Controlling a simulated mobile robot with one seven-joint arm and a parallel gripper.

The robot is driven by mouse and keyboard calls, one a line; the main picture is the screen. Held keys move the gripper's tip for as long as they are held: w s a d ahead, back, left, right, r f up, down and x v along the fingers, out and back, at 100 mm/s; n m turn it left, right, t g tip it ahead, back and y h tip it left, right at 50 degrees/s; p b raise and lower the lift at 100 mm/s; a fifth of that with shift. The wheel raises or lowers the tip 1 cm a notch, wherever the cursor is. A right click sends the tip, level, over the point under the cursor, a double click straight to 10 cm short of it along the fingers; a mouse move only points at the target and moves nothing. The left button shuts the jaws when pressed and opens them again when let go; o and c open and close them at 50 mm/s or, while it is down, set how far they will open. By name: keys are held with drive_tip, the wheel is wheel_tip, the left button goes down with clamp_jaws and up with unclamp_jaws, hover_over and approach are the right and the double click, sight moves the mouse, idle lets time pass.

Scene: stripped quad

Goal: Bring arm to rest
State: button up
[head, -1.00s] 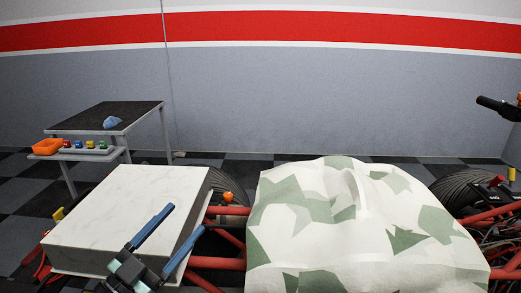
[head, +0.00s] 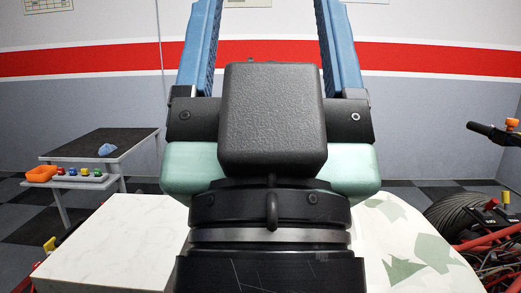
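My gripper (head: 268,50) is raised close in front of the head camera and fills the middle of the view. Its two blue fingers point up and stand wide apart. Nothing shows between them, so it is open and empty. My wrist and the gripper's body hide much of the quad and the middle of the wall.
A white marbled box (head: 115,245) is at the lower left.

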wheel_tip(320, 180, up, 26)
drive_tip(key=p, duration=2.4)
drive_tip(key=shift+w+a, duration=0.2)
drive_tip(key=shift+a, duration=0.15)
